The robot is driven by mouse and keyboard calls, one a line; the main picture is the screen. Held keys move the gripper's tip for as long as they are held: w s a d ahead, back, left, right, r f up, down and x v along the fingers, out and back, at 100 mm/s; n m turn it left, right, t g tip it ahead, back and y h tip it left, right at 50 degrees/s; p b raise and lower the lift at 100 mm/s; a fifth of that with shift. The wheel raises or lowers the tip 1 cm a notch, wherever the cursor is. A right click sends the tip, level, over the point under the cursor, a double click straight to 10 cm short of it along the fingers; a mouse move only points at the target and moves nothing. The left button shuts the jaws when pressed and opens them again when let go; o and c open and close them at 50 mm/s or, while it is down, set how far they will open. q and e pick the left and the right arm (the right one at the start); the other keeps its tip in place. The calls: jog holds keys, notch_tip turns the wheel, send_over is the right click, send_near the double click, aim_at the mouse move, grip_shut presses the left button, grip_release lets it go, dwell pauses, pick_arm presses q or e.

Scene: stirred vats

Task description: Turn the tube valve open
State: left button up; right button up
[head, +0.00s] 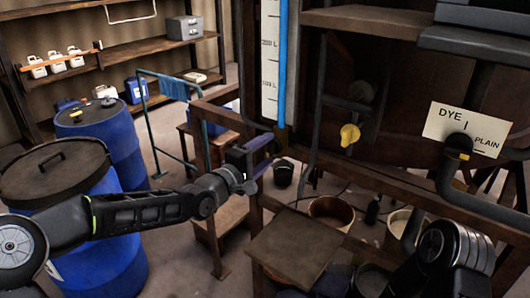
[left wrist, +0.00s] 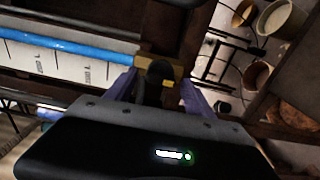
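The sight tube, a blue column (head: 282,60) beside a white scale (head: 269,70), runs down the post in the head view. In the left wrist view the blue tube (left wrist: 75,42) lies nearly level at upper left. The tube valve shows there as a brass body (left wrist: 176,71) with a dark handle at the tube's lower end. My left gripper (head: 264,152) is at the foot of the tube. In the left wrist view its two purple fingers (left wrist: 160,95) stand apart, on either side of the dark handle; contact is unclear. My right gripper is out of view.
A yellow knob (head: 350,134) and a "DYE / PLAIN" sign (head: 465,130) are to the right. A wooden rail (head: 400,180) crosses below them. Blue drums (head: 110,135) stand at left. A wooden platform (head: 300,246) and buckets (head: 331,212) are below.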

pick_arm(q)
jog(key=b+v, duration=0.1)
jog(key=v, duration=0.6)
jog(key=shift+s+a, duration=0.25)
jog(key=shift+s, duration=0.05)
